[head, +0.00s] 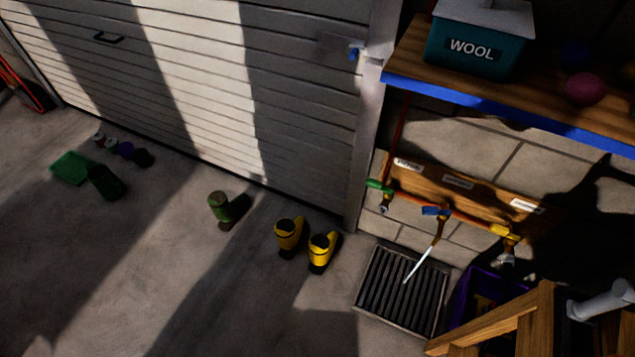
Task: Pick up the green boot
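A green boot (219,207) stands upright on the concrete floor, left of the picture's centre, in front of the garage door. Its opening faces up and a dark shadow lies to its right. A pair of yellow boots, one at the left (288,236) and one at the right (321,252), stands to the right of the green boot. My gripper is not in view.
A floor grate (400,290) lies below wall taps with a running stream. A purple crate (463,312) and wooden frame (500,322) stand at lower right. A shelf (480,97) holds a WOOL box (473,50).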

